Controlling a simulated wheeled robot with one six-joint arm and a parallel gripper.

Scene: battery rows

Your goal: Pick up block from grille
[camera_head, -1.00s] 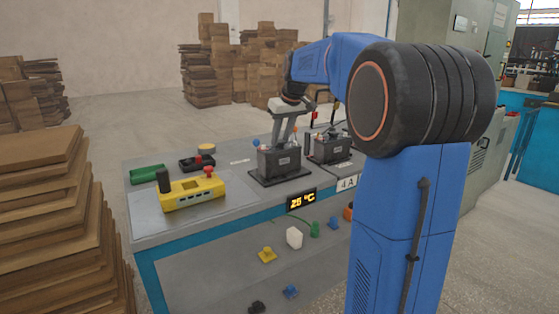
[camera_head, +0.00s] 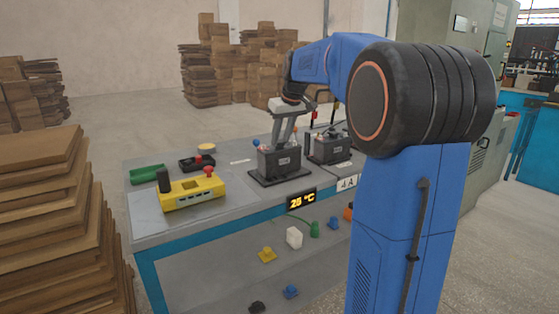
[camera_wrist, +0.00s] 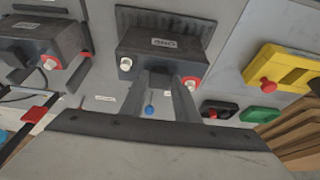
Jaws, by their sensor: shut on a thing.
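The block (camera_head: 279,161) is a dark, battery-like box with a pale label on its front. It stands upright on the black grille (camera_head: 262,182) on the bench. In the wrist view the block (camera_wrist: 163,42) shows a red and a white terminal, and slots of the grille (camera_wrist: 150,13) show beyond it. My gripper (camera_head: 278,142) points down onto the block's top, and its two fingers are shut on the block. The fingers (camera_wrist: 160,78) also show in the wrist view. The exact contact is hard to see. No gap under the block is visible.
A second similar dark block (camera_head: 329,148) stands close on the right. A yellow control box (camera_head: 193,194), a green tray (camera_head: 147,174) and a black box with a red knob (camera_head: 197,163) lie to the left. Stacked boards (camera_head: 45,220) stand left of the bench.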

